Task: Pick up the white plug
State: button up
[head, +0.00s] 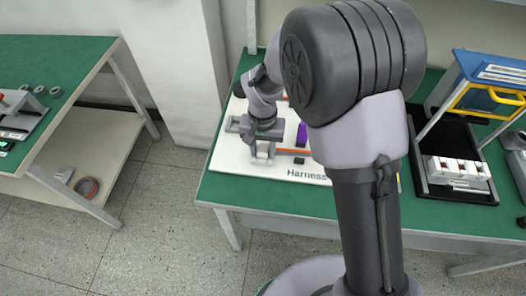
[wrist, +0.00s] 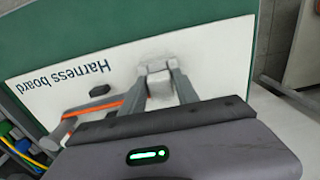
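The white plug (wrist: 159,84) is a small pale block at the harness board, between the tips of my gripper (wrist: 160,78) in the wrist view. The two grey fingers stand apart, one on each side of it, and it seems to fill the gap between them. I cannot tell whether the fingers press on it or only straddle it. In the head view my gripper (head: 262,150) points down over the left part of the white harness board (head: 232,160). The plug cannot be made out clearly there.
An orange strip (wrist: 104,107) lies on the board beside my gripper. A purple block (head: 302,134) stands to its right in the head view. A black tray (head: 432,180) with white parts and a blue-topped rack (head: 490,68) are farther right. Another green table (head: 60,55) stands left across a floor gap.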

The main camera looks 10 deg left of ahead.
aim_at(264, 152)
grip_shut()
jog(key=shift+r+p, duration=0.3)
jog(key=shift+r, duration=0.2)
jog(key=r+p, duration=0.1)
jog(key=r, duration=0.2)
jog(key=shift+s+d+p, duration=0.2)
jog(key=shift+s+p, duration=0.15)
jog(key=shift+s, duration=0.05)
jog(key=s+d+p, duration=0.1)
jog(key=s+d, duration=0.2)
jog(key=s, duration=0.4)
jog(key=s+d+r+p, duration=0.1)
jog(key=s+d, duration=0.2)
jog(key=s, duration=0.3)
jog(key=shift+s+d, duration=0.25)
jog(key=shift+s, duration=0.1)
notch_tip(264, 152, up, 7)
jog(key=p, duration=0.6)
jog(key=w+d+p, duration=0.1)
jog(key=w+d, duration=0.8)
jog(key=w, duration=0.1)
